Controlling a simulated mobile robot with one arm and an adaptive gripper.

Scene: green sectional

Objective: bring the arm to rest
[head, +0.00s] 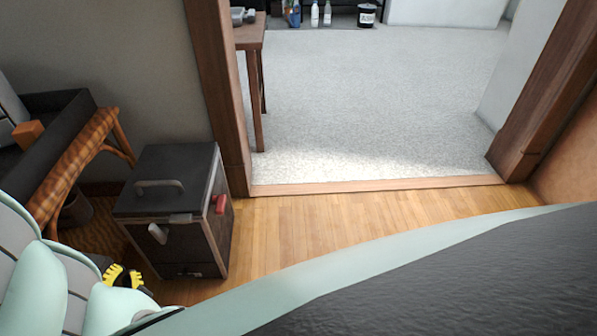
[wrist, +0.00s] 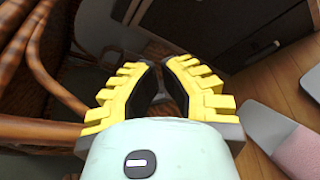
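My gripper (wrist: 162,77) shows in the wrist view with its two yellow, dark-padded fingers apart and nothing between them. In the head view my gripper (head: 125,277) is small at the lower left, low in front of a dark cabinet, and partly hidden by my own pale green arm. My arm fills the lower left corner of the head view.
The dark cabinet (head: 182,208) stands close to my gripper. A wooden rattan-like table (head: 88,150) with a black tray (head: 60,118) is at the left. A wood-framed doorway opens onto a pale floor (head: 370,100). Wooden floor (head: 330,225) before it is clear.

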